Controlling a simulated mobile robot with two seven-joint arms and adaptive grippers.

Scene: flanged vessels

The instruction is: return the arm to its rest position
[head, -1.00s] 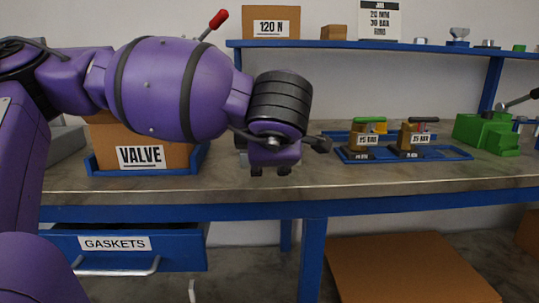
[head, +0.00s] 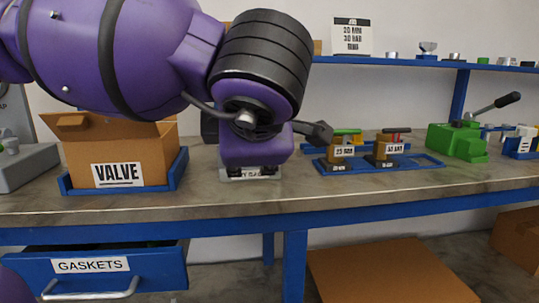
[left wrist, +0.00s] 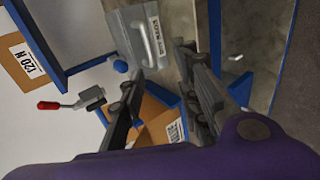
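My left arm fills the upper left of the head view, its purple wrist hanging over the bench near the VALVE box (head: 118,174). Its fingers cannot be made out clearly in that view. In the left wrist view my left gripper (left wrist: 160,65) shows two dark fingers spread apart with nothing held between them. The VALVE box also shows there, beyond the fingers (left wrist: 160,112). My right gripper is in neither view.
The bench (head: 370,192) carries a blue tray (head: 425,161) with two small labelled valves, and a green vise (head: 455,140). The GASKETS drawer (head: 100,267) stands partly open below. A blue shelf (head: 400,61) runs behind. A cardboard box (head: 390,275) lies underneath.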

